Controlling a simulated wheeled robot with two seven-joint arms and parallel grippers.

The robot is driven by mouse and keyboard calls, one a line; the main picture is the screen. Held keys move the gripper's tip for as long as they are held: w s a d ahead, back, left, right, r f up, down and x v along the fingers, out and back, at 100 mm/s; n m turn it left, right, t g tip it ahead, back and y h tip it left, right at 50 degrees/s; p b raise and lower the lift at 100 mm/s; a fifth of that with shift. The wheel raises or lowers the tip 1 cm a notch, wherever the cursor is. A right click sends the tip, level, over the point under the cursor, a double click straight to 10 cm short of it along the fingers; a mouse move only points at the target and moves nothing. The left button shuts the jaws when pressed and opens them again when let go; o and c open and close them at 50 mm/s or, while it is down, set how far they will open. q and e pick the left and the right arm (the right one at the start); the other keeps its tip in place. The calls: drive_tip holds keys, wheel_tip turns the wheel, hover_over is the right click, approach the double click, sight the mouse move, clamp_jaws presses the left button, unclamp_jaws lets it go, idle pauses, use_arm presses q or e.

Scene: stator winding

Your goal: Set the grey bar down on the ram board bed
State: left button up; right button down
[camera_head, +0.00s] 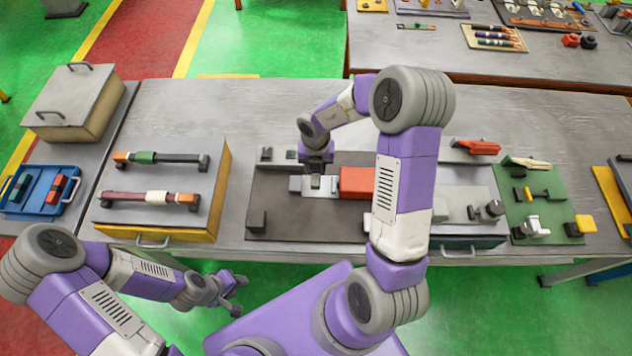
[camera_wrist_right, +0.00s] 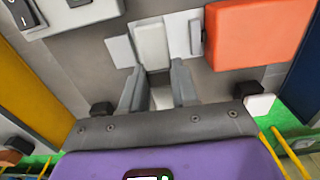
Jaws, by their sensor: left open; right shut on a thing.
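The ram board bed (camera_head: 262,200) is a dark grey board in the middle of the table, and its bare surface shows in the right wrist view (camera_wrist_right: 80,62). An orange-red block (camera_head: 357,182) sits on it, beside pale grey pieces. My right gripper (camera_head: 318,184) is low over the board, left of this block, and shut on the grey bar. In the right wrist view a pale grey bar (camera_wrist_right: 151,46) lies just beyond the fingertips (camera_wrist_right: 157,75); contact with the board is unclear. My left gripper (camera_head: 232,292) is open and empty, in front of the table.
A green board (camera_head: 545,190) with small parts stands at the right. A lidded box (camera_head: 75,100) and blue tray (camera_head: 70,172) stand far left. The table behind the board is clear.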

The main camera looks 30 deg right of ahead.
sight(316, 174)
wheel_tip(316, 174, down, 4)
drive_tip(key=shift+f, duration=0.1)
drive_tip(key=shift+f+b, duration=0.5)
drive_tip(key=shift+f, duration=1.3)
drive_tip(key=shift+f, duration=0.1)
drive_tip(key=c, duration=0.8)
unclamp_jaws()
drive_tip(key=shift+c, duration=0.2)
wheel_tip(316, 174, up, 11)
drive_tip(key=shift+r+p, duration=0.1)
drive_tip(key=shift+p, duration=0.85)
drive_tip(key=shift+r, duration=0.55)
